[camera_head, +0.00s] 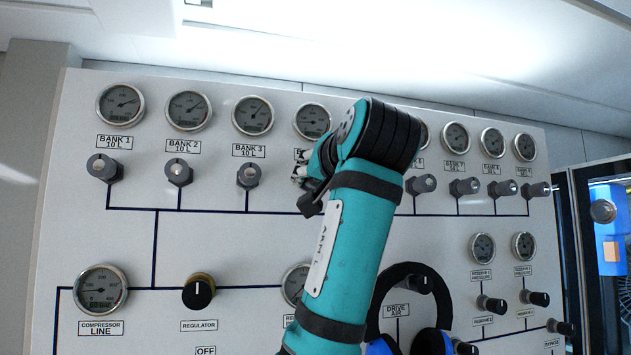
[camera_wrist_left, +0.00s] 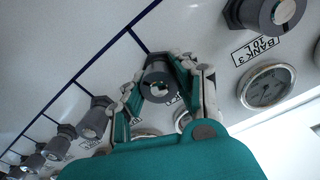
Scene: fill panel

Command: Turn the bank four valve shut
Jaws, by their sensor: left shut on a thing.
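The bank four valve (camera_wrist_left: 158,84) is a dark grey knob on the white panel, one place along from the bank 3 valve (camera_wrist_left: 268,12). In the left wrist view, my left gripper (camera_wrist_left: 160,78) has its fingers on both sides of this knob, shut on it. In the head view my left gripper (camera_head: 304,170) is partly hidden behind my teal arm, which also covers most of the bank four label and the valve. The bank four gauge (camera_head: 312,121) shows above it. The knob's turn angle is hard to read. My right gripper is not in view.
The bank 3 valve shows to the left in the head view (camera_head: 248,176), and the bank 7 valve (camera_head: 464,187) to the right. Below are a regulator knob (camera_head: 198,291) and a black arc with blue ends (camera_head: 410,268) in front of the panel near the drive air label.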

